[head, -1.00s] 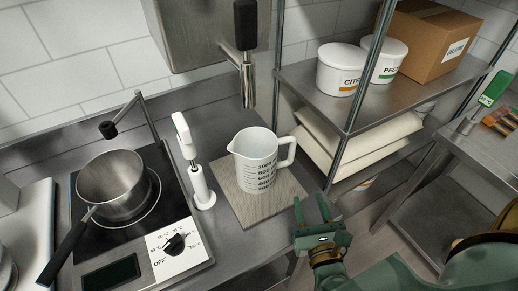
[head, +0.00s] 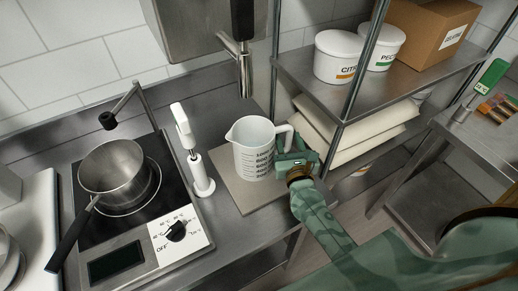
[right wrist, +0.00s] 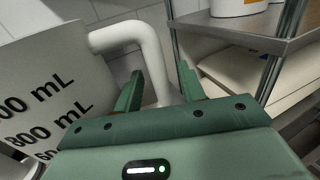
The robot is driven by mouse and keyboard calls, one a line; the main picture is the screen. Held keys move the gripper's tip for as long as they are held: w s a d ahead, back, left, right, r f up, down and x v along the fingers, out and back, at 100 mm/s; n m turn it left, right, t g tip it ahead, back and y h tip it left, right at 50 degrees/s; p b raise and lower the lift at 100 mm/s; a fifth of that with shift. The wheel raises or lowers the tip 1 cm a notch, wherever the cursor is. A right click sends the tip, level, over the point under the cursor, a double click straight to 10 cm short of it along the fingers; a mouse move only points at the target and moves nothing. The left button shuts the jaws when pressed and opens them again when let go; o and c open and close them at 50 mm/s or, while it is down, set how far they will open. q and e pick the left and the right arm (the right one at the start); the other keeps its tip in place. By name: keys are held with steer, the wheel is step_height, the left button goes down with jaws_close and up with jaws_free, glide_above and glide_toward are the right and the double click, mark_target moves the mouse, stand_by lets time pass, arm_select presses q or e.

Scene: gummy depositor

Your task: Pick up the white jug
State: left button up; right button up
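The white jug (head: 258,148) stands upright on a grey-beige square board (head: 236,190) on the steel counter, its handle (head: 285,132) pointing right. My right gripper (head: 290,150) is at the handle side of the jug. In the right wrist view the jug (right wrist: 50,85) fills the left side, and its handle (right wrist: 128,36) comes down between the two green fingers of the gripper (right wrist: 160,90). The fingers are apart, with a gap visible beside the handle. My left gripper is not in the head view.
A metal pot (head: 113,170) sits on the hot plate (head: 140,207) at left. A white stick-shaped tool (head: 195,160) stands left of the jug. A shelf post (head: 350,80) and shelf with tubs (head: 341,58) are close behind and right of my gripper.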

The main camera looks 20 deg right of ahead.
steer(key=shift+w+d, duration=0.1)
steer(key=shift+w, duration=0.2)
steer(key=shift+s, duration=0.1)
jaws_close()
steer(key=shift+r, duration=0.1)
